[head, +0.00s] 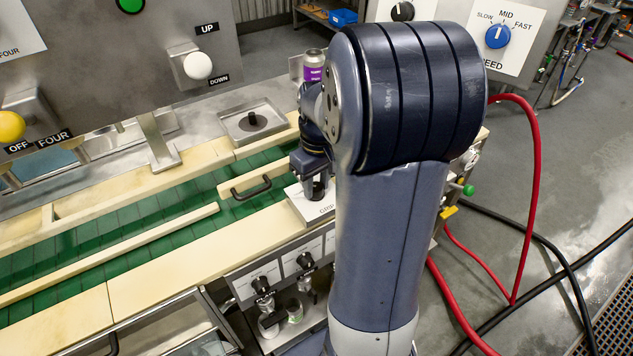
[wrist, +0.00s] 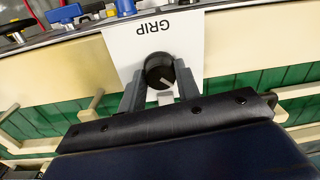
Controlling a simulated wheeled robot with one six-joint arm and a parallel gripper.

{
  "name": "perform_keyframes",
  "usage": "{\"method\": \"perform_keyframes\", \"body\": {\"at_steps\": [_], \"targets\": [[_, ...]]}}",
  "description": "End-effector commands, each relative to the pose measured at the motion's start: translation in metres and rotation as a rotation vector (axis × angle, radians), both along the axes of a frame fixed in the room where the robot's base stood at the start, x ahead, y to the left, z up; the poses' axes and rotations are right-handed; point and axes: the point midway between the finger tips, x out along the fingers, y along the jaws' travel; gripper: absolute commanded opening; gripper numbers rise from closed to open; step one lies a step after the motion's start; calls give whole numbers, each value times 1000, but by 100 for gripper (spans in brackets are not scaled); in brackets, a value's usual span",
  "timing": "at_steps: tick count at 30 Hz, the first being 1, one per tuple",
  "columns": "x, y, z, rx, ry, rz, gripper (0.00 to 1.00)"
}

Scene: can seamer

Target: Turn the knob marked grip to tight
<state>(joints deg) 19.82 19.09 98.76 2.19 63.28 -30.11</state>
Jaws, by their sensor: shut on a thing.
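The knob marked grip (wrist: 159,68) is round and black with a pale pointer line at its lower right in the wrist view. It sits on a white plate (wrist: 118,47) that reads GRIP upside down there. My gripper (wrist: 160,86) has one finger on each side of the knob and is shut on it. In the head view my gripper (head: 316,188) reaches down to the same plate (head: 312,208), beside the green conveyor. My arm and gripper hide most of the plate there. No word for tight can be read in either view.
A green conveyor (head: 75,264) with cream rails runs left of the plate. A black handle (head: 251,188) stands close by. Small black knobs (head: 261,284) are on the front panel below. Red hoses (head: 537,190) hang to the right. A purple can (head: 312,67) stands behind.

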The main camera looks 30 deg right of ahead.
Motion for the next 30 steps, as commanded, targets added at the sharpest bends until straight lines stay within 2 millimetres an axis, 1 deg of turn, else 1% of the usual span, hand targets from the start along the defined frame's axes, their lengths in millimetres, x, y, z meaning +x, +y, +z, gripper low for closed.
{"method": "perform_keyframes", "body": {"at_steps": [8, 9, 16, 22, 25, 28, 30], "targets": [[1, 0, 1, -1, -2, 2, 9], [1, 0, 1, -1, -2, 2, 35], [0, 0, 0, 0, -1, 1, 53], [0, 0, 0, 0, -1, 0, 53], [0, 0, 4, -1, -2, 0, 53], [1, -1, 15, -1, -4, 0, 53], [1, -1, 28, -2, -5, 0, 53]]}}
